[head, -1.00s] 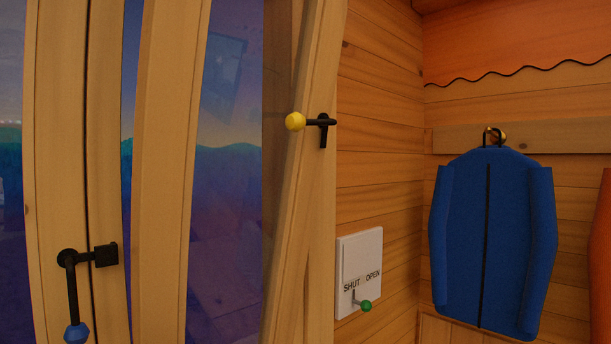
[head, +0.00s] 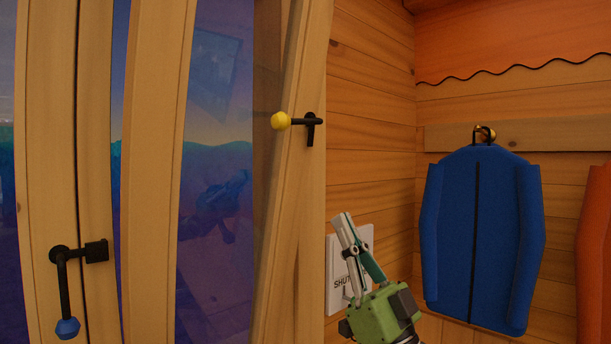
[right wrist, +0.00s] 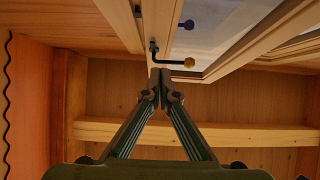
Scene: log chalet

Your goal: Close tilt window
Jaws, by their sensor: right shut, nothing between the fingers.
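The wooden window sash (head: 160,130) leans at an angle to the upright frame beside it, with glass showing dark hills. A black handle with a yellow knob (head: 281,121) sticks out to the left from the slanted wooden post. The yellow knob also shows in the right wrist view (right wrist: 189,62), just beyond and right of the fingertips. Another black handle with a blue knob (head: 68,327) hangs down at the left. My right gripper (head: 346,224) is shut and empty, below and right of the yellow knob, apart from it. My left gripper is out of view.
A white wall plate (head: 334,262) marked SHUT is partly hidden behind my right gripper. A blue jacket (head: 480,235) hangs from a hook on the log wall at the right. Open air lies between the gripper and the yellow-knobbed handle.

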